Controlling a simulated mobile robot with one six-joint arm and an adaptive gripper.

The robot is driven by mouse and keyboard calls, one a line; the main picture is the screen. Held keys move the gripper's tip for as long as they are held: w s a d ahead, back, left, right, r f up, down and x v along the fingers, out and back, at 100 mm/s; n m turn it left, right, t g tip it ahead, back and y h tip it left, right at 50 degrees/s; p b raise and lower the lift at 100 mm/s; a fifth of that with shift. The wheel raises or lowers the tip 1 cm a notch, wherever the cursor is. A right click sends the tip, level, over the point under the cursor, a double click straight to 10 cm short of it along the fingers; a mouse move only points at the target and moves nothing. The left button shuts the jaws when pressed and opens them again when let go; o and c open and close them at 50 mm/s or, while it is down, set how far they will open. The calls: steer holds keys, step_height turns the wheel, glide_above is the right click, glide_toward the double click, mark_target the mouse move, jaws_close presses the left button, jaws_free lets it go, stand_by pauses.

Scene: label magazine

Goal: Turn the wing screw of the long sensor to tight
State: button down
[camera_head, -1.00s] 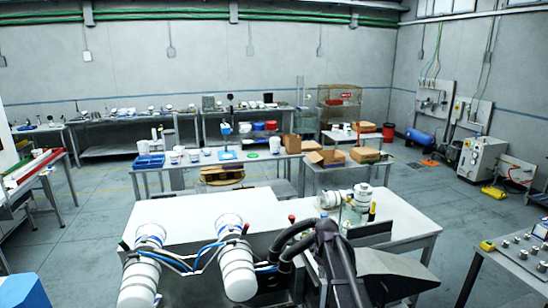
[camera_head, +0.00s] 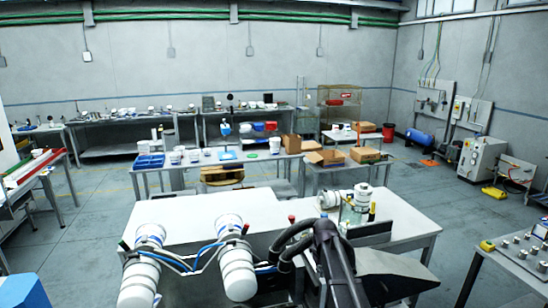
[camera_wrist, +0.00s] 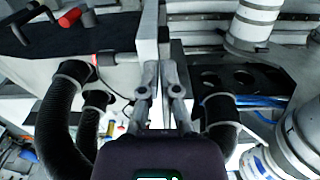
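My gripper (camera_wrist: 162,72) shows in the middle of the wrist view, its two narrow fingers close together. A pale upright plate edge stands just beyond or between the fingertips. I cannot tell whether they touch it or grip anything. I cannot make out the long sensor or its wing screw in either view. In the head view the space around my gripper is crowded by white arm parts and dark hoses, and I cannot pick out the fingers.
Thick black corrugated hoses (camera_wrist: 65,118) run close left of my gripper, also in the head view (camera_head: 290,238). A black panel with a red-tipped handle (camera_wrist: 70,17) lies at upper left. A white worktop (camera_head: 180,215) is largely clear. Benches stand along the back wall.

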steer(key=shift+s+a, duration=0.1)
steer(key=shift+s, duration=0.25)
stand_by(0.3)
step_height(320, 180, up, 6)
steer(key=p, duration=0.6)
stand_by(0.5)
steer(key=m, duration=0.8)
steer(key=r+m+p, duration=0.1)
steer(key=m, duration=0.3)
steer(key=shift+w+a, duration=0.25)
steer(key=shift+f, duration=0.15)
